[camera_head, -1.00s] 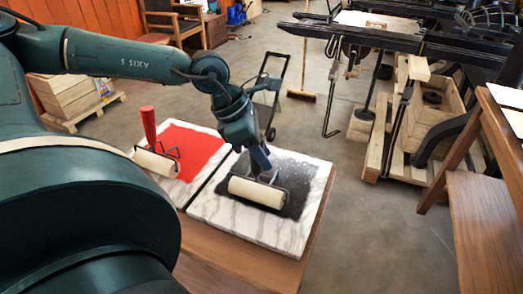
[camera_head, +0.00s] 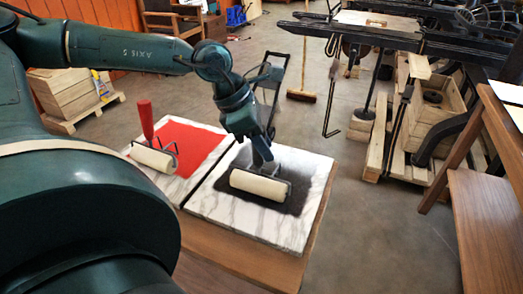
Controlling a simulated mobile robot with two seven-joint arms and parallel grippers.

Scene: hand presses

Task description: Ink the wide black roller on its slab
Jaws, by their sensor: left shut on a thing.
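The wide roller (camera_head: 259,186) has a cream-coloured cylinder in a dark wire frame. It lies across the black ink patch (camera_head: 297,192) on the right-hand white marble slab (camera_head: 220,212), and seems to touch the ink. My left gripper (camera_head: 262,158) points down above the roller and is shut on its handle, which is mostly hidden by the fingers. No black shows clearly on the cylinder's visible side. My right gripper is out of view.
A second roller (camera_head: 153,157) with a red handle stands on the red-inked slab (camera_head: 187,149) to the left. Both slabs rest on a wooden table (camera_head: 255,262). A wooden bench (camera_head: 485,215) stands at the right, a press (camera_head: 400,38) behind. Bare floor lies between.

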